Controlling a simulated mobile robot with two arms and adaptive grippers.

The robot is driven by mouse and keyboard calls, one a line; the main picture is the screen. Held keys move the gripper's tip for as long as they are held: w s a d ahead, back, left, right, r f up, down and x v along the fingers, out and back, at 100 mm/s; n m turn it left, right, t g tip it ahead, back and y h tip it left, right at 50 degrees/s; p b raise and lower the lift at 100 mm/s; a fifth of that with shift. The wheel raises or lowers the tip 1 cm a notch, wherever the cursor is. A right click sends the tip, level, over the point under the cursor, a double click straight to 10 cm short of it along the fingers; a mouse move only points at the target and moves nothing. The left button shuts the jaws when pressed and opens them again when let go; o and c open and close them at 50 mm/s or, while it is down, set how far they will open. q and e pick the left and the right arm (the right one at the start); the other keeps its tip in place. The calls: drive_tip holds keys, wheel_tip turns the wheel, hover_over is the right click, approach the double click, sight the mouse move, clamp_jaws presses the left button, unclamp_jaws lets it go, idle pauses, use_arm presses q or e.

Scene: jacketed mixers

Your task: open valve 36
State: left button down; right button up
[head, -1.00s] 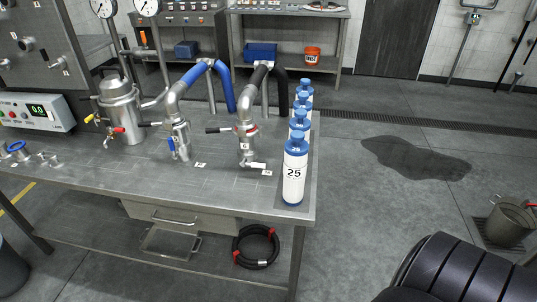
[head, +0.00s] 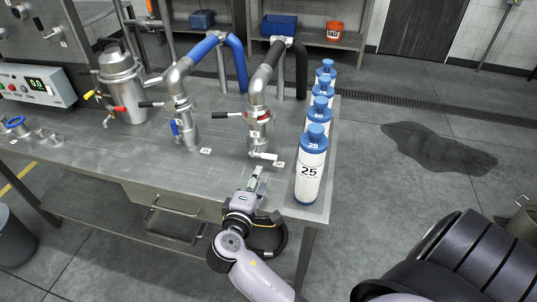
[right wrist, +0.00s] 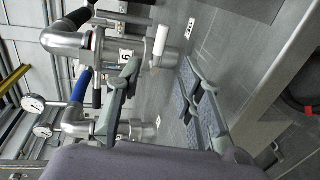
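A steel pipe outlet (head: 258,128) with a black hose stands at the bench's right part. Low on it is a white-handled valve (head: 265,156), its handle pointing right, with a small number tag (head: 278,164) lying beside it; the number is too small to read surely. The white handle also shows in the right wrist view (right wrist: 161,40). A second outlet (head: 185,122) to the left has a blue handle (head: 175,128). My right gripper (head: 257,172) is over the bench's front edge, just in front of the white handle and apart from it. Its fingers (right wrist: 160,66) are spread and empty. My left gripper is out of view.
Several white bottles with blue caps stand along the bench's right edge, the front one labelled 25 (head: 310,170). A steel vessel (head: 122,85) and a control box (head: 38,87) stand left. The bench top (head: 130,150) between is mostly clear.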

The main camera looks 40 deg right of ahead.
sight(267, 158)
drive_tip(key=p+x, duration=0.1)
drive_tip(key=x, duration=1.1)
drive_tip(key=shift+w+d+f, duration=0.1)
drive_tip(key=shift+w+f, duration=0.05)
drive_tip(key=shift+w, duration=0.05)
drive_tip(key=shift+c, duration=0.5)
clamp_jaws()
